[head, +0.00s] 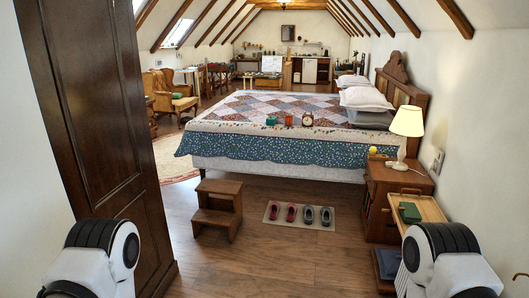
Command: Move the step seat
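The step seat (230,192) is a dark brown wooden two-step stool. It stands upright on the wooden floor in front of the bed's near left part, a little left of the middle of the head view. Its lower step faces toward me. Nothing touches it that I can see. Only upper parts of my two arms show at the bottom left and bottom right corners. Neither gripper is in the picture.
A dark wooden armoire (95,110) stands close at left. The bed (280,148) lies behind the step seat. A mat (272,217) with shoes lies to its right. A nightstand (390,195) with a lamp (406,125) stands at right. The floor (270,262) in front is clear.

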